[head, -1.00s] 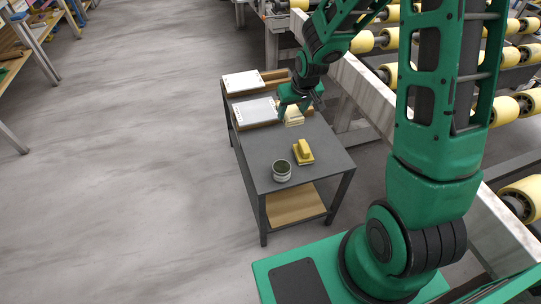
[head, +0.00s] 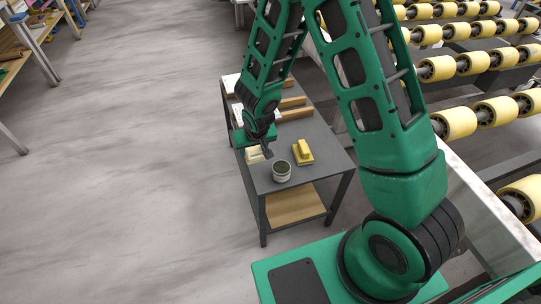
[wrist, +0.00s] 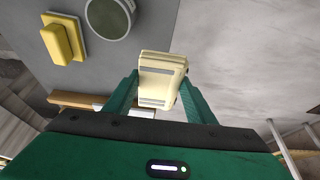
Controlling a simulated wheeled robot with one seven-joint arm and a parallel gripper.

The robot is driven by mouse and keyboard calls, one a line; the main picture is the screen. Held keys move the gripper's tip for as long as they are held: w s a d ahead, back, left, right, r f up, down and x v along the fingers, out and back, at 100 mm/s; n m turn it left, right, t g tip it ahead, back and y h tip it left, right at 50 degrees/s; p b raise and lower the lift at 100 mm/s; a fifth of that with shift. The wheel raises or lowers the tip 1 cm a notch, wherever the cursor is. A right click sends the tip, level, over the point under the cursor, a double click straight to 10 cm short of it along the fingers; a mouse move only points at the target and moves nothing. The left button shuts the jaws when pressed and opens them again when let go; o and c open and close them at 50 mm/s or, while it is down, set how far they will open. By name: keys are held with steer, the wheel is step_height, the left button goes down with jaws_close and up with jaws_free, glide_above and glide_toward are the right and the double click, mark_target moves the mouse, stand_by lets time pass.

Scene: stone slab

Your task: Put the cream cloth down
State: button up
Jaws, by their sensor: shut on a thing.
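The cream cloth (wrist: 161,80) is a folded pad with grey stripes, held between the fingers of my gripper (wrist: 160,92) in the wrist view. In the head view my gripper (head: 258,150) is over the left edge of the grey table, and the cloth (head: 254,156) shows just below it. My gripper is shut on the cloth. I cannot tell whether the cloth touches the table top (head: 270,177). In the wrist view the cloth overlaps the table's edge, with floor beyond it.
A cup with dark green contents (head: 282,171) stands close to the right of the cloth. A yellow block-like tool with a handle (head: 302,151) lies further right. Wooden-edged boards (head: 296,114) lie at the table's far end, partly behind my arm. Yellow rollers (head: 456,121) run along the right.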

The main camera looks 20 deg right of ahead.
glide_above(273, 159)
step_height(273, 159, down, 6)
steer(key=shift+w+d+f, duration=0.1)
steer(key=shift+f, duration=1.95)
steer(key=shift+f, duration=0.15)
steer(key=o, duration=1)
